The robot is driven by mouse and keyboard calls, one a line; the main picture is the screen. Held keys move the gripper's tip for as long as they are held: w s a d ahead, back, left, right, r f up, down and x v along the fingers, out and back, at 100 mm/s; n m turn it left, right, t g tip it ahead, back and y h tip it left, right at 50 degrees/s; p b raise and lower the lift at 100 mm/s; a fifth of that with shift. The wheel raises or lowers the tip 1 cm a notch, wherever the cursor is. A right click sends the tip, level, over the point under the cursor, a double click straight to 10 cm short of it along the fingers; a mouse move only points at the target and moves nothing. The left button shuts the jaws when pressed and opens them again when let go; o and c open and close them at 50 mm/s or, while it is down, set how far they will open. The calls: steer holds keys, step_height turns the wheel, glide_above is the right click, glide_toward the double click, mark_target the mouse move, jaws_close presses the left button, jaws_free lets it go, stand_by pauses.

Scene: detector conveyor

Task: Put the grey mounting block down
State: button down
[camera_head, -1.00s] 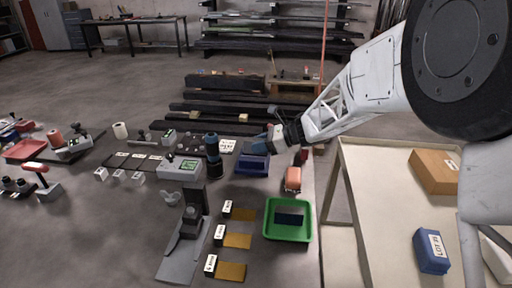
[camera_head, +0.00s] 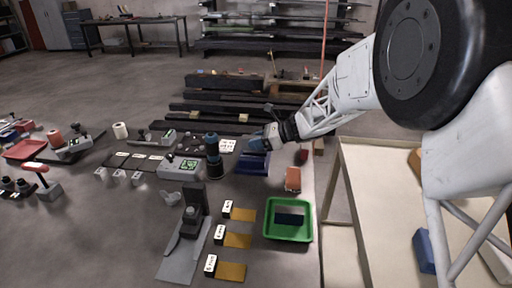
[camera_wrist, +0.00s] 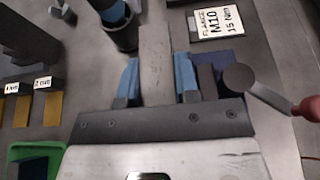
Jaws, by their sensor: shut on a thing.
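My gripper (camera_wrist: 157,78) has blue fingertips and points down at the bench. In the wrist view a plain grey block (camera_wrist: 156,88) seems to fill the space between the fingers. Its outline blends with the grey surface behind it. In the head view my gripper (camera_head: 262,142) is at the dark blue fixture (camera_head: 252,164), and the block cannot be made out there. In the wrist view the fixture (camera_wrist: 207,70) lies just right of the right finger, with a grey round end and a red-tipped lever (camera_wrist: 306,108). Whether the block touches anything below is hidden.
A black cylinder with blue bands (camera_head: 212,155) stands close left of the gripper. A placard reading FLANGE M10 15 Nm (camera_wrist: 215,20) lies beyond the fixture. A green tray (camera_head: 288,233), an orange-red object (camera_head: 292,179) and yellow plates (camera_head: 238,240) are nearer.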

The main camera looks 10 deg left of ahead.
mark_target(256, 153)
steer(key=shift+f, duration=1.1)
steer(key=shift+f, duration=0.45)
steer(key=shift+s+f, duration=0.1)
steer(key=shift+f, duration=0.4)
steer(key=c, duration=1.1)
jaws_free()
steer(key=shift+f, duration=0.1)
steer(key=shift+o, duration=1.3)
steer(key=shift+s+f, duration=0.1)
steer(key=shift+f, duration=0.1)
steer(key=shift+r, duration=0.6)
steer(key=shift+c, duration=0.2)
steer(key=shift+o, duration=0.2)
steer(key=r+v, duration=0.1)
steer(key=v, duration=1.1)
steer(key=shift+w, duration=0.2)
steer(key=shift+r, duration=0.1)
